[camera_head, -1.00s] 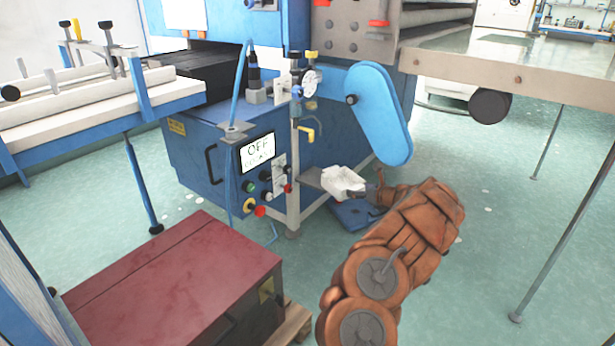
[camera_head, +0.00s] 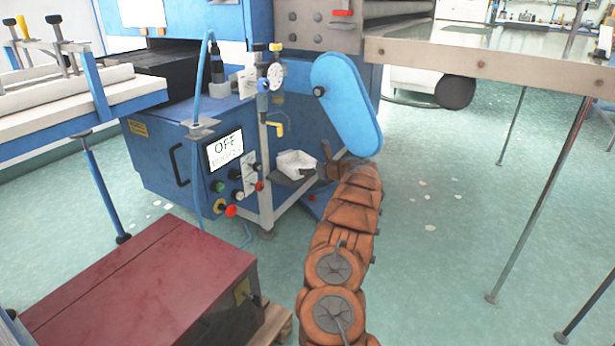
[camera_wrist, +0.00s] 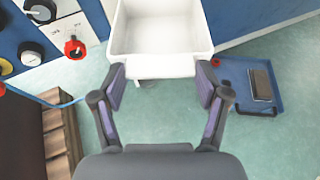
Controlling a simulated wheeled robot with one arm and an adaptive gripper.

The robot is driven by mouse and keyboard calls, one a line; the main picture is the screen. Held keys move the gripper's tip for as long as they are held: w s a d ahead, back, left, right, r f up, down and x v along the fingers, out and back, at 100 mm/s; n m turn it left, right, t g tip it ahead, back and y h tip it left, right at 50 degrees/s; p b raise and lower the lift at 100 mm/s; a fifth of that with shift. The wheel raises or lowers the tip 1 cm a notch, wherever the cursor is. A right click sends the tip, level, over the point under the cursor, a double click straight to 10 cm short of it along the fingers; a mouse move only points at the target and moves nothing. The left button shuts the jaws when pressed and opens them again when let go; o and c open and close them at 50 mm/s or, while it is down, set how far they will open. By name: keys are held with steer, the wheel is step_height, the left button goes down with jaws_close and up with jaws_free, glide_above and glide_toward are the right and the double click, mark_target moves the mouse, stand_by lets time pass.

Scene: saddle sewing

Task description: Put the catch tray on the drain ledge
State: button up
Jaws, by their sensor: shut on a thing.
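The catch tray is a small white open box (camera_head: 296,160) in front of the blue machine. My gripper (camera_head: 320,166) is at its right end in the head view. In the wrist view the tray (camera_wrist: 160,32) fills the top middle, and my gripper (camera_wrist: 161,82) is shut on the tray's near lip, one finger at each side. The drain ledge (camera_head: 283,179) is a dark plate on the machine's front frame, mostly hidden under the tray. The tray looks level and over the ledge; I cannot tell if it touches.
A blue lever-shaped cover (camera_head: 345,103) hangs above right. A dark red chest (camera_head: 140,290) stands front left.

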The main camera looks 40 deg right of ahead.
mark_target(308, 166)
steer(key=shift+w+d+f, duration=0.1)
steer(key=shift+w+d, duration=0.1)
steer(key=shift+w, duration=0.35)
steer(key=shift+w+d+f, duration=0.1)
steer(key=shift+w+d, duration=0.1)
steer(key=shift+w, duration=0.8)
step_height(308, 166, down, 3)
steer(key=shift+f+b, duration=0.2)
steer(key=shift+b, duration=1)
steer(key=o, duration=1.2)
steer(key=shift+f, duration=0.1)
steer(key=shift+o, duration=0.2)
steer(key=shift+s, duration=0.1)
